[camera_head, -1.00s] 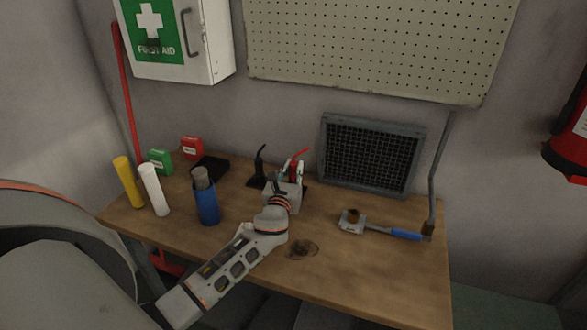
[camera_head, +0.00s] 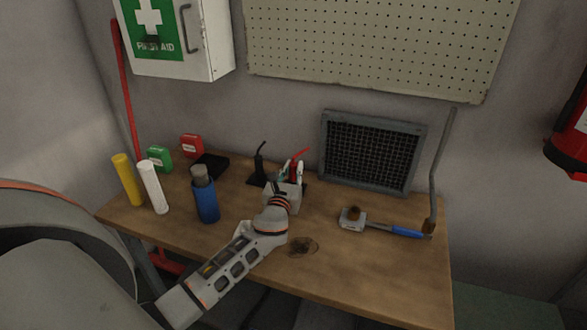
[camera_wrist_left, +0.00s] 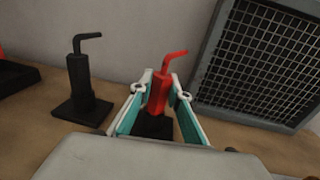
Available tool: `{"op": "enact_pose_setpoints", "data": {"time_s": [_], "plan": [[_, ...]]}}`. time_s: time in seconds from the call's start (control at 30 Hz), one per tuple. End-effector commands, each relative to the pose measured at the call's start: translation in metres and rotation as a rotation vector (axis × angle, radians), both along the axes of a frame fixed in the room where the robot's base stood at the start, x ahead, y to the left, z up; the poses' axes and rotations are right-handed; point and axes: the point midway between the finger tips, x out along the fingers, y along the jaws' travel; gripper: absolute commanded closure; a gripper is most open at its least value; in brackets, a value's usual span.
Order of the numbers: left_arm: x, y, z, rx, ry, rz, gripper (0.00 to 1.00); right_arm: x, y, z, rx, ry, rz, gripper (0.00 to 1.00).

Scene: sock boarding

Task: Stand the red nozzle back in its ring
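The red nozzle (camera_wrist_left: 159,92) stands nearly upright, with its bent spout pointing right. It also shows in the head view (camera_head: 300,155), partly behind my gripper. My left gripper (camera_wrist_left: 162,84) has a fingertip close against each side of its body and appears shut on it. A dark base (camera_wrist_left: 153,126) shows directly beneath the nozzle, between the fingers. The ring itself is hidden, so I cannot tell whether the nozzle's foot is seated in it. My right gripper is in neither view.
A black nozzle (camera_wrist_left: 82,85) on its own square base stands just left. A grey mesh panel (camera_head: 371,153) leans behind to the right. The table's front right is clear.

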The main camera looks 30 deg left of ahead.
Motion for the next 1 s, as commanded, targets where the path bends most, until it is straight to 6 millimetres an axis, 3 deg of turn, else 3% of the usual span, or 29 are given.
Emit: {"op": "enact_pose_setpoints", "data": {"time_s": [0.03, 0.07, 0.53, 1.0], "plan": [[0.0, 0.0, 0.001, 0.0, -0.001, 0.0, 0.7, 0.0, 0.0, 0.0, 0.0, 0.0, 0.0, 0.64], [0.0, 0.0, 0.001, 0.0, -0.001, 0.0, 0.64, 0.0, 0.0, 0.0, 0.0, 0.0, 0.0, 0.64], [-0.009, -0.003, -0.001, 0.0, 0.001, -0.001, 0.64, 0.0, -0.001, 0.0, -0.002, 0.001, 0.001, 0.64], [-0.09, -0.034, -0.001, -0.002, 0.002, -0.002, 0.64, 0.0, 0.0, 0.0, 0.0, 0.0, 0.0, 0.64]]}}
